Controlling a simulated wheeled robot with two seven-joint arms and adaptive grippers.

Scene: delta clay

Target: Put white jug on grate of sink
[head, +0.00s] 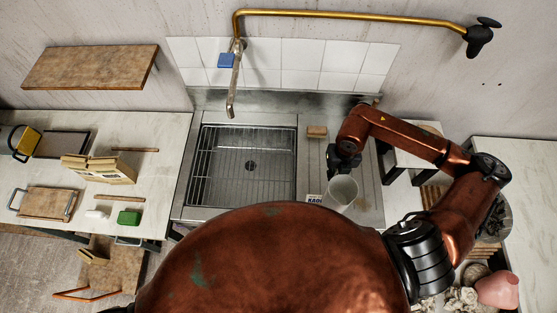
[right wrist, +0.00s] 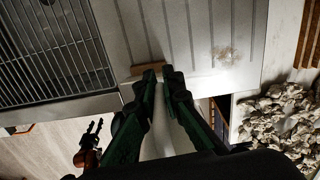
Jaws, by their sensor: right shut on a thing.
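The white jug (head: 342,194) is in the head view, over the front of the ribbed metal drainboard right of the sink. My right gripper (head: 345,166) is shut on it at its far side. In the right wrist view the right gripper's fingers (right wrist: 160,76) are close together, with a pale part of the jug (right wrist: 157,138) between and below them. The sink's wire grate (head: 221,164) is left of the jug and looks bare. My left gripper (right wrist: 95,126) shows small in the right wrist view, its fingers apart and empty.
A brown block (head: 317,131) lies at the back of the drainboard. The faucet spout (head: 232,95) hangs over the sink's back edge. The left counter (head: 160,130) holds boards, a book-like box and a green block (head: 129,217). Pale rocks (right wrist: 280,112) lie at the right.

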